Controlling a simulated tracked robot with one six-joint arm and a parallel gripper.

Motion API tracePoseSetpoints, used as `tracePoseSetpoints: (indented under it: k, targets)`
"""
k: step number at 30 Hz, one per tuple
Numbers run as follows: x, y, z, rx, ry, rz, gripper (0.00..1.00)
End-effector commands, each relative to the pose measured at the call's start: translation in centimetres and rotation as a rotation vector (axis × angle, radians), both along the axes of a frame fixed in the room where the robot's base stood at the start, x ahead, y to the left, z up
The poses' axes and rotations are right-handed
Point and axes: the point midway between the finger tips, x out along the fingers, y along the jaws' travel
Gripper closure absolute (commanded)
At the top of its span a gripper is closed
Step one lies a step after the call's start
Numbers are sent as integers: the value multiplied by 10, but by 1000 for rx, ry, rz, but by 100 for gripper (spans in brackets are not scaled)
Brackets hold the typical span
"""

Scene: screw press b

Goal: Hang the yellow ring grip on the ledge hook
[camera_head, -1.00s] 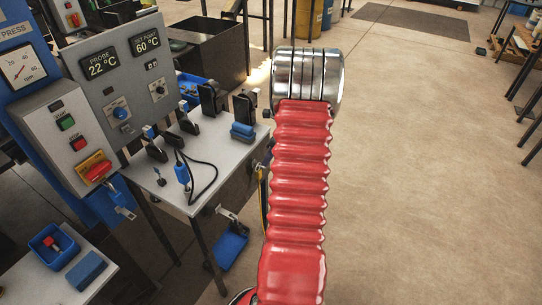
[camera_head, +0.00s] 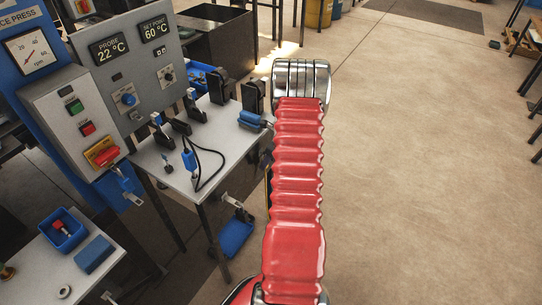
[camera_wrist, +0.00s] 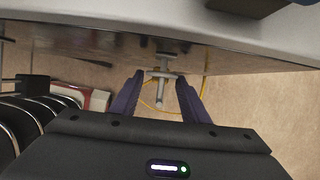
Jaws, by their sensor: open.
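A grey metal hook with a crossbar (camera_wrist: 162,74) sticks out beneath the ledge edge, in the wrist view. My gripper (camera_wrist: 160,82) is open, its two dark fingers on either side of the hook's stem in the picture; I see no clear contact. A thin yellow line (camera_wrist: 206,68) curves behind the right finger and between the fingers. I cannot tell whether it is the yellow ring grip or a cord. Nothing is clearly held. In the head view, my red arm hides the gripper and the hook.
The light worktop (camera_head: 207,170) beside my arm carries black clamps, blue parts and a black cable. Its edge (camera_wrist: 240,50) runs close above the fingers. A control panel (camera_head: 130,60) stands left, and a smaller table (camera_head: 40,275) lower left. The floor at right is open.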

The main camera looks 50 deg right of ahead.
Motion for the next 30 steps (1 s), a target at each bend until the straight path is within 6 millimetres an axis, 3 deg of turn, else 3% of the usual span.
tracePoseSetpoints:
  k: [6,16,30]
  targets:
    - [7,1,-17,1,0,-1,59]
    - [8,1,-19,0,0,-1,59]
    - [8,1,-19,0,0,-1,91]
